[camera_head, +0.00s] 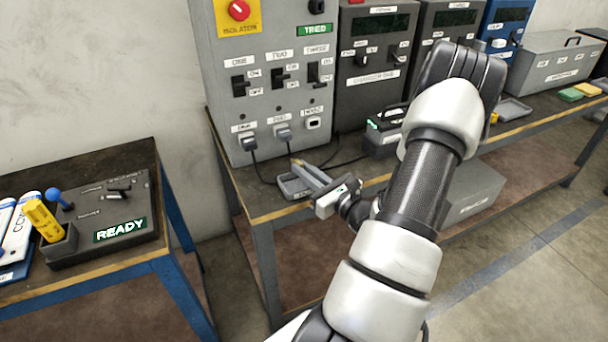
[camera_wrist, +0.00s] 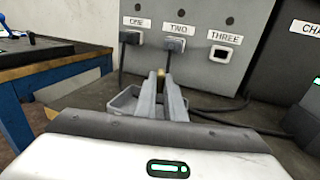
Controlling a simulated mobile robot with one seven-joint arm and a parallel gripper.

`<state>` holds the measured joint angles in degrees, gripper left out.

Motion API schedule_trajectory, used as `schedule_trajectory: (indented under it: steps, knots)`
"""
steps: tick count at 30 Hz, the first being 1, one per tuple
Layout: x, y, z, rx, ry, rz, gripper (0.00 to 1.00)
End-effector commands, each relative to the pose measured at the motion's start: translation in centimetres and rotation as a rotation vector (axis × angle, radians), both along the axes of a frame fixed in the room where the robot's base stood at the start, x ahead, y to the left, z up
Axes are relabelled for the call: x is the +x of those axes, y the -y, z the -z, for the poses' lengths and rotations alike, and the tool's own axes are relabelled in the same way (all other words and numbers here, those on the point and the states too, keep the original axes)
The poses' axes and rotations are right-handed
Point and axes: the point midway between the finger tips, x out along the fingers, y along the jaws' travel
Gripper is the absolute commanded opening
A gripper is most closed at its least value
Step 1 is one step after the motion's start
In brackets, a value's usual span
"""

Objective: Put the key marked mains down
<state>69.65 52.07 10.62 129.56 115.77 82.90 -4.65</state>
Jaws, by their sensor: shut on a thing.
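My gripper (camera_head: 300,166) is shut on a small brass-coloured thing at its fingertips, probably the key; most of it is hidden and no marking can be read. In the wrist view my gripper (camera_wrist: 162,80) points at the grey control box, with the brass-coloured bit (camera_wrist: 161,72) between the tips. A shallow grey tray (camera_head: 288,190) lies on the bench by the box, below and beside my fingers. It also shows in the wrist view (camera_wrist: 122,103), partly hidden by my fingers. I cannot tell how high the held thing is above it.
The grey control box (camera_head: 222,70) has a red isolator knob (camera_head: 239,10), switches and a green TRIED sign. Plugs sit in sockets ONE and TWO; socket THREE (camera_head: 313,124) is empty. Cables run over the bench. A blue-legged table (camera_head: 140,262) with a READY panel (camera_head: 120,230) stands left.

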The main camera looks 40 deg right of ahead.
Motion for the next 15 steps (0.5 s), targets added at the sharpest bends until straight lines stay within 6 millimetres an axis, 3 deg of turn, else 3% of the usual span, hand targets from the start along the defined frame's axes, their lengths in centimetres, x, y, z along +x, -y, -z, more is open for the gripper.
schedule_trajectory:
  steps: [15]
  knots:
    - [0.02, -0.03, 1.20, 0.000, 0.001, -0.001, 0.00]
